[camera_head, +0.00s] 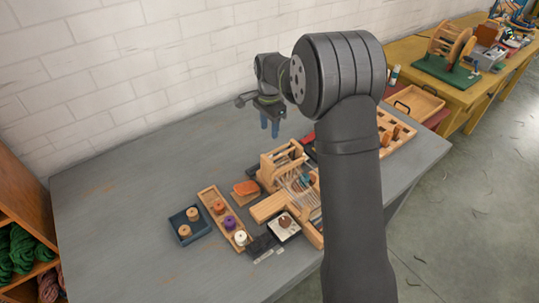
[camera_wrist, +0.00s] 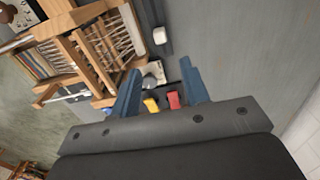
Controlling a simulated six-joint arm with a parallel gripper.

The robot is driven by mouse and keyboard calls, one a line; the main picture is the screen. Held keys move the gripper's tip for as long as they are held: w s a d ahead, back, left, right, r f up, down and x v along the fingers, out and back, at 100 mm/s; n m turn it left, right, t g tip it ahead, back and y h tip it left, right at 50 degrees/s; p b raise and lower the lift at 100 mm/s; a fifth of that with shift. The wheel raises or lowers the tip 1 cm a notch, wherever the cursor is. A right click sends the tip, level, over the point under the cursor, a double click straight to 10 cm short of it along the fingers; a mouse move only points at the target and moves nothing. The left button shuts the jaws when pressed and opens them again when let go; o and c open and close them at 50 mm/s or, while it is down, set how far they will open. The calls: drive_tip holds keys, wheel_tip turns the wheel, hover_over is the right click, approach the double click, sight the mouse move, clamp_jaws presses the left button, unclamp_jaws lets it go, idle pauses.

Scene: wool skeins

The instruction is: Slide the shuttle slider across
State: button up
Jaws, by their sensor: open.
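My gripper (camera_head: 269,126) is open and empty, its two blue fingers pointing down above the grey table behind the loom. In the wrist view its fingers (camera_wrist: 160,68) are spread apart with nothing between the tips. A pale block (camera_wrist: 159,35) sits on a dark strip beside the wooden loom, just beyond the fingertips; it may be the shuttle slider, but I cannot tell for sure. The loom (camera_wrist: 92,45) with its pale threads fills the upper left there. In the head view the loom (camera_head: 283,158) is partly hidden by my arm, and I cannot make out the slider.
A yellow piece (camera_wrist: 151,105) and a red piece (camera_wrist: 173,100) show between the fingers, lower down. A wooden spool tray (camera_head: 222,217) and a dark blue tray (camera_head: 187,226) stand left of the loom. The table's left and back are clear.

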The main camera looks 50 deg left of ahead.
wheel_tip(320, 180, down, 13)
drive_tip(key=shift+f, duration=0.1)
idle(0.3)
clamp_jaws()
